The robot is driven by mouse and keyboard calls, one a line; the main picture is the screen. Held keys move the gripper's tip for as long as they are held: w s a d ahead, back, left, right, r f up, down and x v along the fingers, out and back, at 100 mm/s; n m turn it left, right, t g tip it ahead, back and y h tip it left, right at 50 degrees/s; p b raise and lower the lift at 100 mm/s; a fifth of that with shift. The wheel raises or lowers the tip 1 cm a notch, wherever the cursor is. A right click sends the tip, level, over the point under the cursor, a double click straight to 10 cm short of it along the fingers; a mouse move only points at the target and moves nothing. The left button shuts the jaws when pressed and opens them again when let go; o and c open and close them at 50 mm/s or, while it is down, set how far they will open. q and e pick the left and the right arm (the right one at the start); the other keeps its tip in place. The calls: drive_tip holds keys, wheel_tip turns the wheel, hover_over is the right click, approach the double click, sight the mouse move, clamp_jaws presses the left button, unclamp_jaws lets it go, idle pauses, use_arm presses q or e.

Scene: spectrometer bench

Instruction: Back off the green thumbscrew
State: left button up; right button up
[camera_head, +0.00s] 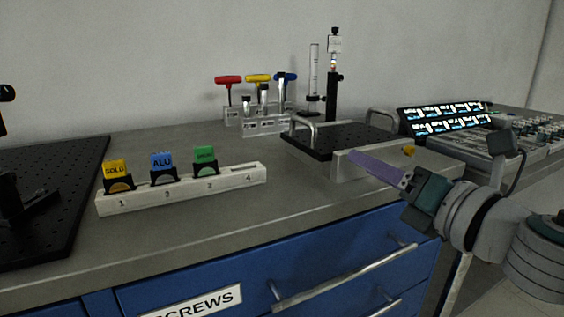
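I cannot make out a green thumbscrew. A pale grey block (343,166) stands at the front right of the bench, with a small yellow knob (409,151) at its right end. My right gripper (352,157) comes in from the right, its long purple fingers crossing in front of this block and hiding part of its face. The fingers overlap in this view, so I cannot tell whether they are open or shut, or touching the block. My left gripper is out of view.
A numbered white rack (185,190) holds yellow, blue and green-topped tiles. Behind stand T-handled drivers (229,80), a black plate with handles (340,139) and a lit control panel (440,118). A black breadboard (50,190) lies left. Blue drawers (345,250) are below.

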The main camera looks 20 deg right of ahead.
drive_tip(key=shift+o, duration=0.3)
drive_tip(key=shift+s, duration=0.1)
drive_tip(key=s+b, duration=0.1)
drive_tip(key=s, duration=0.8)
drive_tip(key=shift+s+d, duration=0.35)
drive_tip(key=shift+d, duration=0.05)
